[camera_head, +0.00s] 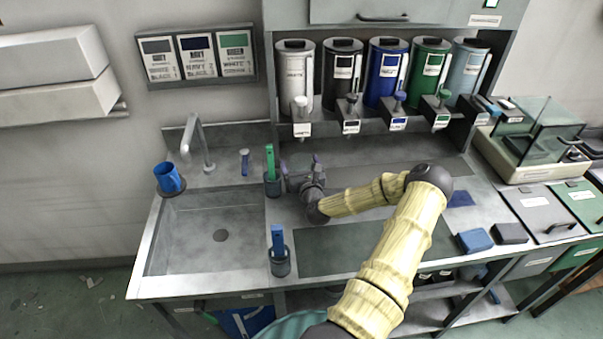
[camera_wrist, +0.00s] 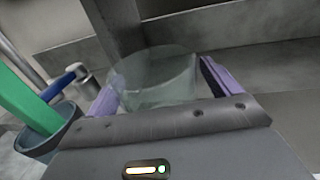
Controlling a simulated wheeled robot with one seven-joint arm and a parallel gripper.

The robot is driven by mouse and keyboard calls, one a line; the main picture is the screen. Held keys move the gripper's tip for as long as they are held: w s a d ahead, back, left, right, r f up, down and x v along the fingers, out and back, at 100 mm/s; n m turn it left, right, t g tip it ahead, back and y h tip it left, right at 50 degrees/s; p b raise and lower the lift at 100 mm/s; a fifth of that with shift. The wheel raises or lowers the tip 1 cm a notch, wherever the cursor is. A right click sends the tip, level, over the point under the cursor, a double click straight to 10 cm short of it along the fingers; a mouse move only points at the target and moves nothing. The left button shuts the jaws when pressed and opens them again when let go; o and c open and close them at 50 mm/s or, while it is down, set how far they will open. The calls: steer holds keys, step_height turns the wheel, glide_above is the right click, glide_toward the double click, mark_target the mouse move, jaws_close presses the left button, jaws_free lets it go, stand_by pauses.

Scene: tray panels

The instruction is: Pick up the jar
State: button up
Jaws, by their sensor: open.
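A clear glass jar (camera_wrist: 155,80) stands between the two purple fingers of my gripper (camera_wrist: 157,84) in the wrist view. The fingers lie on either side of it and are apart. I cannot tell whether they touch the glass. The jar's lower front is hidden behind the gripper body. In the head view my gripper (camera_head: 300,163) is over the counter right of the sink, below the dispensers. The jar is too faint there to make out clearly.
A dark cup with a green-handled tool (camera_head: 270,170) stands just left of my gripper. Another cup with a blue tool (camera_head: 279,258) stands nearer. The sink (camera_head: 205,235) and blue mug (camera_head: 168,178) are to the left. Dispenser taps (camera_head: 350,105) overhang behind.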

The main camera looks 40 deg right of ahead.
steer(key=c, duration=1.4)
steer(key=shift+r, duration=0.15)
steer(key=shift+s+r+b, duration=0.1)
steer(key=shift+r+b, duration=0.1)
steer(key=shift+b, duration=0.15)
step_height(320, 180, up, 6)
steer(key=v, duration=0.4)
steer(key=a+v, duration=0.1)
steer(key=v, duration=0.4)
steer(key=r+p+v, duration=0.1)
steer(key=v, duration=0.4)
steer(key=shift+a, duration=0.35)
steer(key=shift+p, duration=0.5)
